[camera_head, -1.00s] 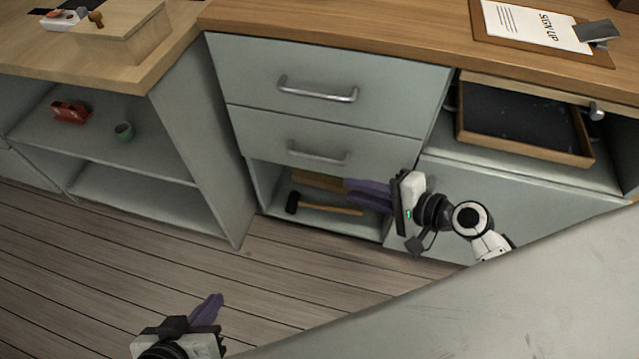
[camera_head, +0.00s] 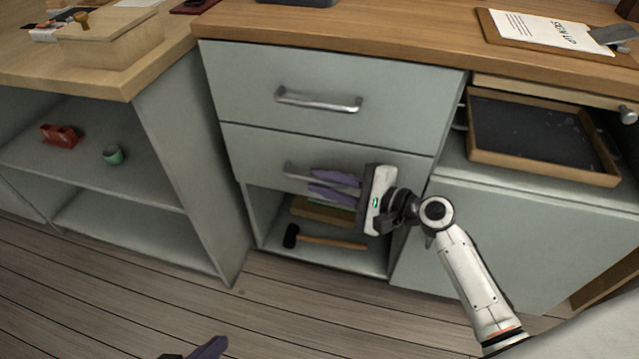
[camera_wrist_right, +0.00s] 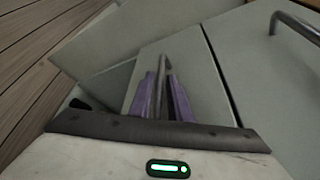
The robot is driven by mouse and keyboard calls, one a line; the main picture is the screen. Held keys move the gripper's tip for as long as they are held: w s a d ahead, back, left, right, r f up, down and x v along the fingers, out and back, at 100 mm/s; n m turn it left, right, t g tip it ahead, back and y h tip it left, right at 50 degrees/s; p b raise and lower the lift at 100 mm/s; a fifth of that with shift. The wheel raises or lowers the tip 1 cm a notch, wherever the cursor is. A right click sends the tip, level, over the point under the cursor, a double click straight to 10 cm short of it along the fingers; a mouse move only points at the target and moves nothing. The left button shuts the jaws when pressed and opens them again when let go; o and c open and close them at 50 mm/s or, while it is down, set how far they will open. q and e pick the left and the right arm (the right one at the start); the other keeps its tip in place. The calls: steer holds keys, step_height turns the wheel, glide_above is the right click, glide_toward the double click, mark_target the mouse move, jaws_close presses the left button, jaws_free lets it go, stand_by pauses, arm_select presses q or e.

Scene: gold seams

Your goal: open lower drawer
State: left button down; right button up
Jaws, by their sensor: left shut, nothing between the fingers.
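The lower drawer (camera_head: 270,150) is a grey-green front below the upper drawer, and it is shut. Its metal bar handle (camera_head: 292,172) is partly hidden by my right gripper (camera_head: 313,182). The purple fingers of that gripper are apart and reach in from the right. In the right wrist view the handle (camera_wrist_right: 162,65) runs between the fingers of the right gripper (camera_wrist_right: 162,85), with gaps beside it, so the fingers do not look closed on it. My left gripper (camera_head: 212,346) shows only as a purple tip at the bottom edge, low and away from the drawers.
The upper drawer (camera_head: 250,80) is shut and has its own handle (camera_head: 318,100). An open cubby below holds a hammer (camera_head: 325,241). A tray (camera_head: 540,135) sits at right under the wooden countertop (camera_head: 380,40). Shelves at left hold a red object (camera_head: 60,136) and a green cup (camera_head: 113,155).

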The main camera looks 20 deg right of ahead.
steer(key=shift+w+a+f, duration=0.1)
steer(key=shift+w+a, duration=0.2)
steer(key=shift+w, duration=0.1)
arm_select(q)
steer(key=shift+r, duration=0.1)
arm_select(e)
steer(key=shift+c, duration=0.3)
jaws_close()
steer(key=shift+s+a, duration=0.1)
